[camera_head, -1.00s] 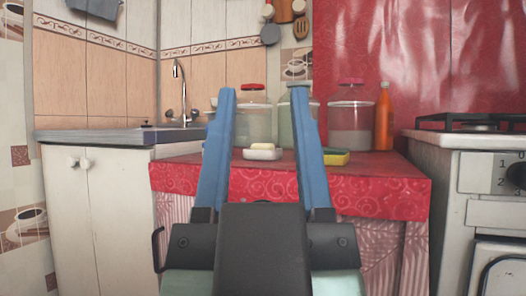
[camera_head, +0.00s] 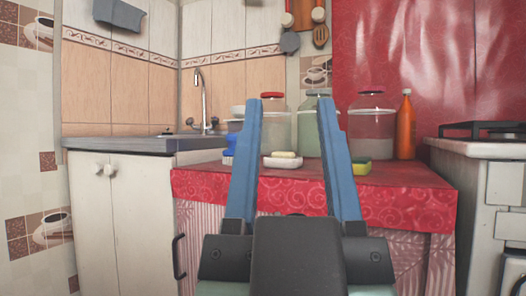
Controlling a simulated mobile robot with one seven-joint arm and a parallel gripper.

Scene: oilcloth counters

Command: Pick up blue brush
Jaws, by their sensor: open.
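My gripper (camera_head: 289,104) is open and empty, its two blue fingers pointing up and away in front of the red-covered counter (camera_head: 410,178). A blue object (camera_head: 229,152) shows at the counter's left end, just left of my left finger and partly hidden by it. It may be the blue brush, but its shape is too small and covered to be sure. Between the fingers, beyond them, a white dish (camera_head: 282,162) holds a pale soap bar (camera_head: 284,155).
A yellow-green sponge (camera_head: 361,167) lies right of my right finger. Glass jars (camera_head: 372,128) and an orange bottle (camera_head: 405,128) stand at the back. A sink counter (camera_head: 125,144) is at left, a stove (camera_head: 485,150) at right. The counter's front right is clear.

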